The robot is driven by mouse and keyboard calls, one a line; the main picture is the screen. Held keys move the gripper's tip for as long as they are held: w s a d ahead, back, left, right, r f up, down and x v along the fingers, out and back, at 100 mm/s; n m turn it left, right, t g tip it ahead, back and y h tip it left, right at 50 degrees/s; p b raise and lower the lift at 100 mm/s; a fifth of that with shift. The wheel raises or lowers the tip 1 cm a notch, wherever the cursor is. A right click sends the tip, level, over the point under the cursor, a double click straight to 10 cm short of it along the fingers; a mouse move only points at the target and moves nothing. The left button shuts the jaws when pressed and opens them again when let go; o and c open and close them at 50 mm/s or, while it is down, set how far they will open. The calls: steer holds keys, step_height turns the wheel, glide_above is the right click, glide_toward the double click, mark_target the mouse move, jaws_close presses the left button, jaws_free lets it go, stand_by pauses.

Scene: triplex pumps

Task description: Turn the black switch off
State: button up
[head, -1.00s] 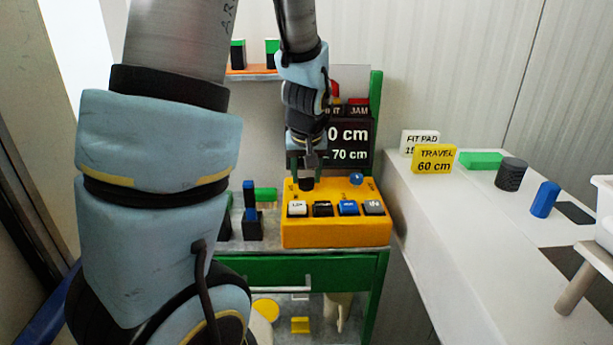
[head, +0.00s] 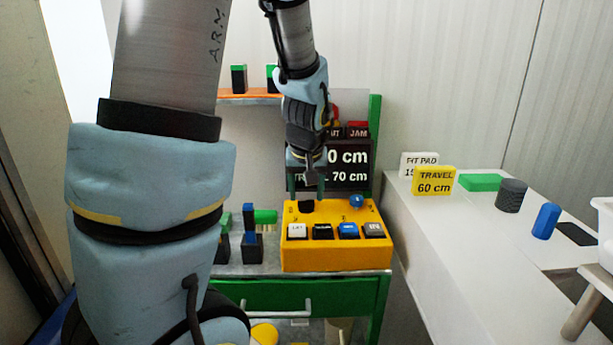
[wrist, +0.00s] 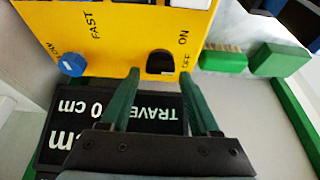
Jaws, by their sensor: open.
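The black switch (head: 306,206) sits at the back left of the yellow control box (head: 336,259). It also shows in the wrist view (wrist: 160,61), beside the printed words ON and OFF. I cannot tell for sure which way it is tipped. My gripper (head: 307,192) has green fingers and is just above and behind the switch in the head view. In the wrist view my gripper (wrist: 158,75) is open and empty, with the switch between and just beyond its fingertips. It appears apart from the switch.
A blue knob (head: 357,201) is right of the switch. White, black, blue and grey buttons line the box front. A dark sign (head: 345,165) stands close behind. Blue-and-black blocks (head: 250,240) stand left of the box. A white counter (head: 440,225) is at right.

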steer(key=v, duration=0.9)
steer(key=shift+b, duration=0.45)
steer(key=shift+s, duration=0.15)
